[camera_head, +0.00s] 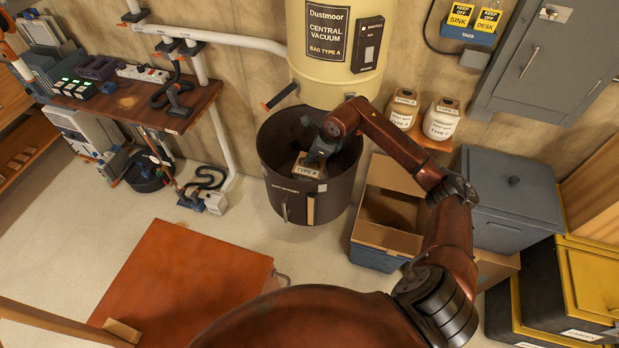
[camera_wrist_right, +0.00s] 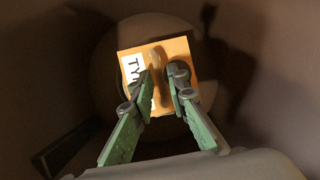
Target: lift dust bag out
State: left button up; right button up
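The dust bag's orange-brown collar, labelled TYPE A (camera_head: 308,170), is low inside the dark open drum (camera_head: 268,150) under the cream vacuum body (camera_head: 335,75). In the right wrist view the collar (camera_wrist_right: 187,48) is a square card with a raised tab (camera_wrist_right: 155,60) in its middle. My right gripper (camera_head: 318,152) reaches down into the drum over the collar. Its two green fingers (camera_wrist_right: 162,82) stand on either side of the tab, with a gap visible between them. The bag below the collar is hidden. My left gripper is not in view.
The drum's wall surrounds my right gripper closely. An open cardboard box (camera_head: 390,238) stands right of the drum, with a grey lidded bin (camera_head: 510,190) beyond it. An orange-brown panel (camera_head: 190,275) lies at the front left.

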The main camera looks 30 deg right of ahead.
grip_shut()
jog(key=shift+r, duration=0.15)
jog(key=shift+r, duration=0.2)
notch_tip(320, 180, up, 18)
jog(key=b, duration=0.2)
jog(key=shift+f, duration=0.25)
jog(key=shift+r, duration=0.1)
jog(key=shift+r+p, duration=2.05)
jog(key=shift+r, duration=0.85)
